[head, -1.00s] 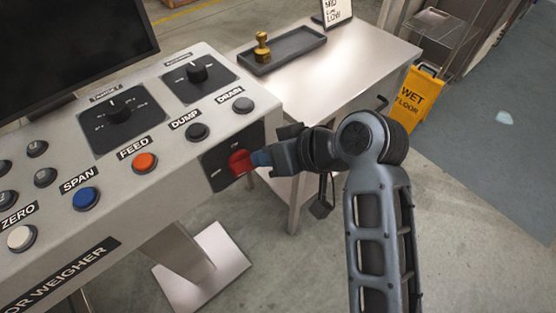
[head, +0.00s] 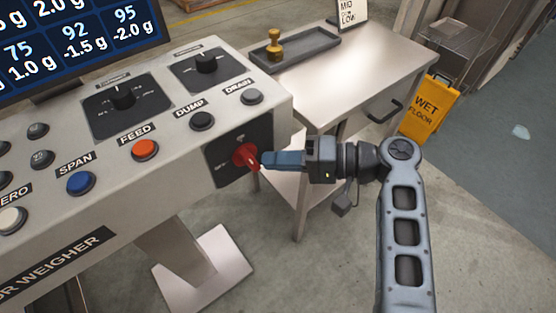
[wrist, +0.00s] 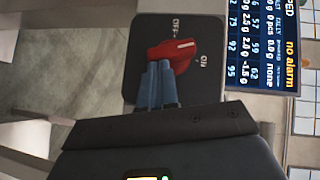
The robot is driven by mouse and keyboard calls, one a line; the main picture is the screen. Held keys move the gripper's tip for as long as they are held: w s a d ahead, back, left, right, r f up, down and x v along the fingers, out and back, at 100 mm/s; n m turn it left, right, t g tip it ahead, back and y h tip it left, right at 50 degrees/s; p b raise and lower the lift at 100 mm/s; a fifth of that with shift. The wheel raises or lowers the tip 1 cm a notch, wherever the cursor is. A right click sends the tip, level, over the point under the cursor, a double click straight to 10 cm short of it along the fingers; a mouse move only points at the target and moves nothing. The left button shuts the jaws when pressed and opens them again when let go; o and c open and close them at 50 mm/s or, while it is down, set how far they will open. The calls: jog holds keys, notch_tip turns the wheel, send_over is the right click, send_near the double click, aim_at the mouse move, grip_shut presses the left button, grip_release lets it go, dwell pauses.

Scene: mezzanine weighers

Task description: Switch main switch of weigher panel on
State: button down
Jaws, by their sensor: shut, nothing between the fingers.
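The main switch is a red rotary knob (head: 245,156) on a black plate (head: 222,168) at the right end of the weigher panel (head: 150,195). In the wrist view the knob (wrist: 172,54) has a white mark on its right end, nearer the ON label than the OFF label. My gripper (head: 264,160) is shut and empty, its blue fingers pointing at the knob from the right. In the wrist view the fingertips (wrist: 160,66) overlap the knob's lower edge; whether they touch it I cannot tell. The panel's screen (head: 85,45) is lit, and reads "no alarm" in the wrist view.
FEED (head: 145,150), DUMP (head: 202,121), DRAIN (head: 252,97) and SPAN (head: 81,183) buttons lie on the panel top, with two black dials behind. A steel table (head: 355,65) with a black tray (head: 296,53) stands behind my gripper. A yellow wet-floor sign (head: 430,104) stands right.

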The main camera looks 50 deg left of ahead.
jog(key=shift+s+f+m+g+y+b, duration=0.15)
jog(key=shift+f+m+g+y+b, duration=0.4)
jog(key=shift+m+y+b, duration=0.1)
dwell(0.6)
